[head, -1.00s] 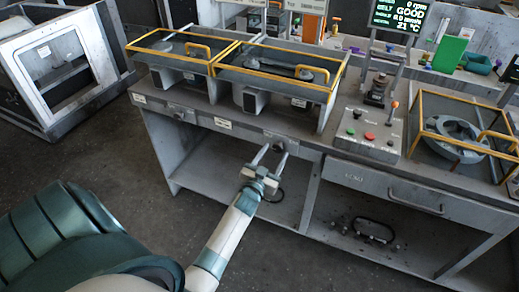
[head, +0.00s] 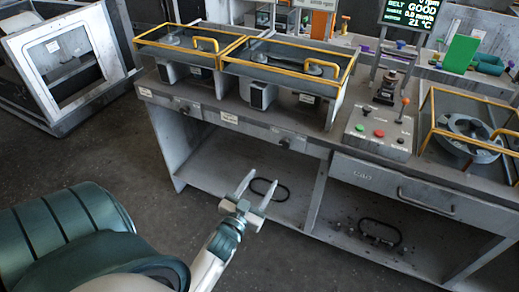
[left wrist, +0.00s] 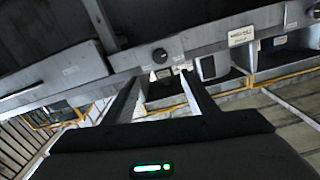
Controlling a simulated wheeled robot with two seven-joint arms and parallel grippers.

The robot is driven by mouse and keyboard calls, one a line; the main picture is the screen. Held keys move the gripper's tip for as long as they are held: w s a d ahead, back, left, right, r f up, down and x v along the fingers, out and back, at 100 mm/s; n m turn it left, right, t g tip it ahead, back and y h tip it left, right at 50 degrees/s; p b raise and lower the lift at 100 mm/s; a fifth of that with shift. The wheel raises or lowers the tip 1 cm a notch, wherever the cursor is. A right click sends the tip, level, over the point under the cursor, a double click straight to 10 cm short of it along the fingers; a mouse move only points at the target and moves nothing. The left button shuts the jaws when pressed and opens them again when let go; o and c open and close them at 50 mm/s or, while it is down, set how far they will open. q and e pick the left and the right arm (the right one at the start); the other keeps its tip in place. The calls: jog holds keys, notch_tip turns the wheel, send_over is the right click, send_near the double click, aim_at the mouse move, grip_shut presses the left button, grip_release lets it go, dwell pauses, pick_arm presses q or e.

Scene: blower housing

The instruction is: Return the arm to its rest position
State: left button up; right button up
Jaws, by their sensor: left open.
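My left gripper (head: 253,188) is open and empty in the head view. It hangs in the air in front of the workbench, over the dark floor near the bench's open lower shelf. Its two fingers point up towards the bench and are spread apart. In the left wrist view the two fingers (left wrist: 157,88) reach towards the bench front, with nothing between them. A black knob (left wrist: 160,56) on the bench front shows just beyond them. My right gripper is not in view.
The workbench (head: 300,140) carries yellow-framed guards (head: 285,68), a control box (head: 378,133) with buttons and a lever, and a drawer (head: 395,185). Black belt loops (head: 380,230) lie on the lower shelf. A grey framed cabinet (head: 62,60) stands at the left. Floor before the bench is clear.

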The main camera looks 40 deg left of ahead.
pick_arm(q)
jog(key=shift+s, duration=0.3)
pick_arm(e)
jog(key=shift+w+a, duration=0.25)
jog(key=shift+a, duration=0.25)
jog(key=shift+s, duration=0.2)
pick_arm(q)
jog(key=shift+d, duration=0.1)
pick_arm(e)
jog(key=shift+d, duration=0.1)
